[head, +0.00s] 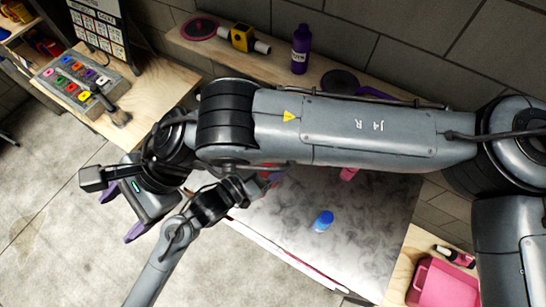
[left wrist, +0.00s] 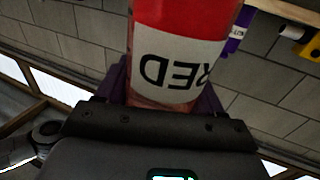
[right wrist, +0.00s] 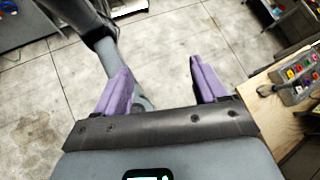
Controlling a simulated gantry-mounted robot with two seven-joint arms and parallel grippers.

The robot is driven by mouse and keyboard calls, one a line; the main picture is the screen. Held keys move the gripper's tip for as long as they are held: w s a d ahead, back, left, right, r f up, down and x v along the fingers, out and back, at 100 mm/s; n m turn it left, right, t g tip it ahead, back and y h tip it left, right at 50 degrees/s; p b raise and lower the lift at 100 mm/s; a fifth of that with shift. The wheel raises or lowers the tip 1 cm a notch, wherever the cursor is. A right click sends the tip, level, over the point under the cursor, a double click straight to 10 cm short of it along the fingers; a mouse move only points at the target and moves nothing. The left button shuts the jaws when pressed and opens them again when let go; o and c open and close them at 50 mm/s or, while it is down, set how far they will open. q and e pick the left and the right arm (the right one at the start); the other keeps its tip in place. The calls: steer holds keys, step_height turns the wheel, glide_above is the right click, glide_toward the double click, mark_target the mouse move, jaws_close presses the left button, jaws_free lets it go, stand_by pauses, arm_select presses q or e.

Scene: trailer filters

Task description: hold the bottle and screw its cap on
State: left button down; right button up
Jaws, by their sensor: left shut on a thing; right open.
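In the left wrist view, my left gripper (left wrist: 165,95) is shut on a red bottle (left wrist: 180,25) with a white label that reads RED upside down. The bottle's top end is outside that view. In the head view only a small red part of the bottle (head: 268,169) shows, mostly hidden behind my right arm. My right gripper (head: 121,212) is open and empty over the floor at the left, well apart from the bottle. In the right wrist view its purple fingers (right wrist: 160,85) are spread with nothing between them. A blue round thing (head: 323,221), possibly a cap, lies on the grey tabletop (head: 372,235).
A pink thing (head: 348,173) lies on the tabletop beside my right arm. A purple bottle (head: 300,48) and a yellow item (head: 242,37) stand on the back ledge. A pink bin (head: 440,285) is at lower right. A wooden bench with a button panel (head: 82,79) is at left.

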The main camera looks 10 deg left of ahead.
steer(key=w+d+f+n+t+h, duration=0.2)
steer(key=w+d+f+n+h, duration=0.1)
steer(key=w+d+f, duration=0.15)
steer(key=w+d+r+n+t+h, duration=0.1)
steer(key=w+d+r, duration=0.1)
steer(key=w+d, duration=0.3)
steer(key=w+d+r+n+t+h, duration=0.1)
steer(key=w+d+r+h, duration=0.1)
steer(key=w+d, duration=0.3)
steer(key=w+d+r+n+t+h, duration=0.2)
steer(key=w+d, duration=0.3)
steer(key=shift+w+d+r, duration=0.1)
steer(key=shift+d+r, duration=0.05)
steer(key=shift+d, duration=0.05)
glide_above(268, 166)
steer(key=w, duration=0.2)
steer(key=shift+w+a+f, duration=0.1)
steer(key=shift+a+f, duration=0.05)
steer(key=shift+f, duration=1.9)
steer(key=shift+a+f, duration=0.1)
steer(key=shift+f, duration=1.9)
